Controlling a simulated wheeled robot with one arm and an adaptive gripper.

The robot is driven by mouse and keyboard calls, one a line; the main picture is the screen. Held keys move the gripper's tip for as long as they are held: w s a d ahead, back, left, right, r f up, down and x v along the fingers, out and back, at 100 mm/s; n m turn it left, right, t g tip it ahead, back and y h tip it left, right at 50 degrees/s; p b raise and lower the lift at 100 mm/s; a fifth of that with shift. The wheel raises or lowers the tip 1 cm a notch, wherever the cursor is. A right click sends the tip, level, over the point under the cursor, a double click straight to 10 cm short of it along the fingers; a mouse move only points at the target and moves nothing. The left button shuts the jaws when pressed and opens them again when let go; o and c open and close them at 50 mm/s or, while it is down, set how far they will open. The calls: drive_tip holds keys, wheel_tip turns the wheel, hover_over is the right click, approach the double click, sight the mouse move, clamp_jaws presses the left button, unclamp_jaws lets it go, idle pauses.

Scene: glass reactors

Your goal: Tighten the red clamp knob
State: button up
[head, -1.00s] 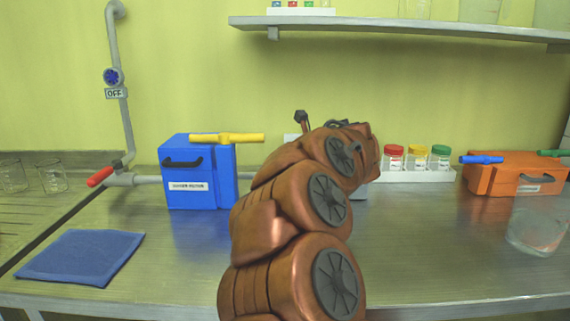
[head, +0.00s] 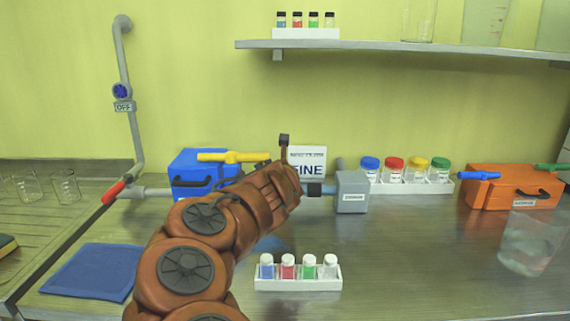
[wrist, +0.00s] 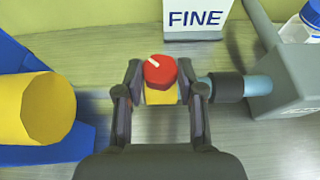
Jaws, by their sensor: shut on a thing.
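The red clamp knob (wrist: 160,69) has a white mark on its top and sits above a yellow part, in line with a dark and light-blue pipe joint (wrist: 240,85). In the wrist view, my gripper (wrist: 160,78) has one finger on each side of the knob and is shut on it. The knob is hidden behind my arm in the head view. The pipe joint (head: 318,189) runs there into a grey box (head: 351,193).
A blue box (head: 190,178) with a yellow handle (head: 232,157) stands just left. A FINE sign (head: 307,159) stands behind. A rack of small vials (head: 298,284) is in front. Several coloured-lid jars (head: 405,187) and an orange box (head: 512,190) are to the right.

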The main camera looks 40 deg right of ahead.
drive_tip(key=shift+w+a+r+m+g+h+p, duration=0.1)
drive_tip(key=shift+m+g+h+p, duration=0.4)
drive_tip(key=shift+p, duration=1.15)
drive_tip(key=shift+w+a+r+m+g+h+p, duration=0.1)
drive_tip(key=shift+m+g+h+p, duration=0.4)
drive_tip(key=shift+p, duration=1.1)
drive_tip(key=shift+m+p, duration=0.3)
drive_tip(key=shift+f+g+p, duration=0.2)
drive_tip(key=shift+g+p, duration=0.1)
drive_tip(key=shift+p, duration=0.35)
drive_tip(key=o, duration=1.1)
drive_tip(key=shift+o, duration=0.2)
drive_tip(key=v, duration=1.2)
drive_tip(key=shift+f, duration=0.15)
drive_tip(key=shift+a, duration=0.1)
